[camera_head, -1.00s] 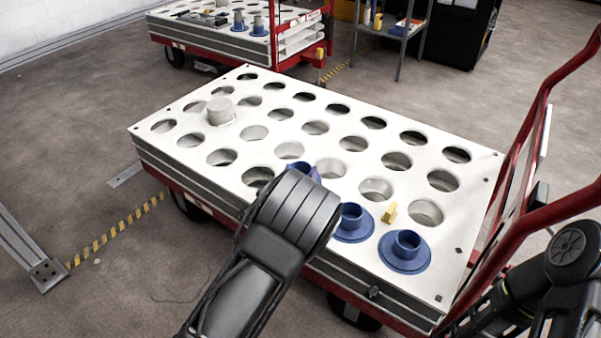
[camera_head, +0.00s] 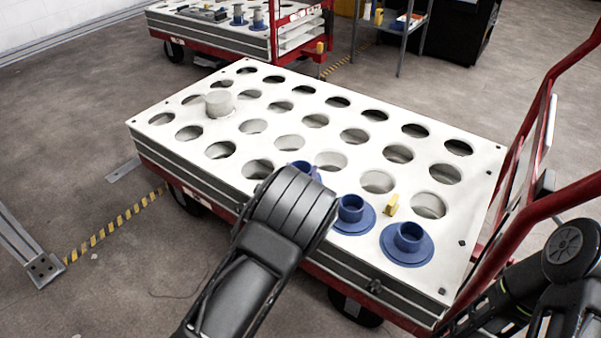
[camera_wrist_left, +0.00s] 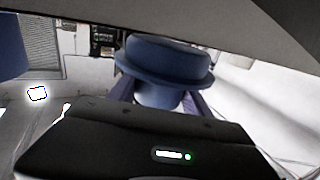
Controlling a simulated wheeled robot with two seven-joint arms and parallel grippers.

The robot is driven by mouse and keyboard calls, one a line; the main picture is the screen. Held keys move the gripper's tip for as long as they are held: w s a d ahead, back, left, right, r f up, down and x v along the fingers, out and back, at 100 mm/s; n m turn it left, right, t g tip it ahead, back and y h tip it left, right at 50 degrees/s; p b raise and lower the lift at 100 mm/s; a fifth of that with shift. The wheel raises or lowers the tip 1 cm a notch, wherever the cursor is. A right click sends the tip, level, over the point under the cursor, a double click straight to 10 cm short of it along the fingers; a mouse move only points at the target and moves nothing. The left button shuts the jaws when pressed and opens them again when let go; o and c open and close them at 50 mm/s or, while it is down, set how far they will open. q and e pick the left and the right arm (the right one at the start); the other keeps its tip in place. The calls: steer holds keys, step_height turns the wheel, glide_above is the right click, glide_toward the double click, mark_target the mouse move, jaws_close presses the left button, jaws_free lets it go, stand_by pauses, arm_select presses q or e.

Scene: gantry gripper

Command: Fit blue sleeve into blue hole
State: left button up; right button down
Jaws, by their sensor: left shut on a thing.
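My left gripper (camera_wrist_left: 160,100) is shut on a blue flanged sleeve (camera_wrist_left: 165,58) in the left wrist view. My left forearm and wrist hide most of this gripper in the head view, where a bit of blue (camera_head: 303,167) shows past the wrist, above the front edge of the white perforated top (camera_head: 310,145). Two more blue flanged sleeves, one (camera_head: 350,208) partly behind my wrist and one (camera_head: 407,243) near the front right corner, stand upright on that top. I cannot make out a hole marked blue. My right gripper is out of view.
The top rests on a red cart with a tall red handle (camera_head: 560,215) at right. A grey cylinder (camera_head: 220,103) stands at the left, and a small yellow block (camera_head: 391,204) lies by the blue sleeves. Most holes are empty. A second cart (camera_head: 215,40) stands behind.

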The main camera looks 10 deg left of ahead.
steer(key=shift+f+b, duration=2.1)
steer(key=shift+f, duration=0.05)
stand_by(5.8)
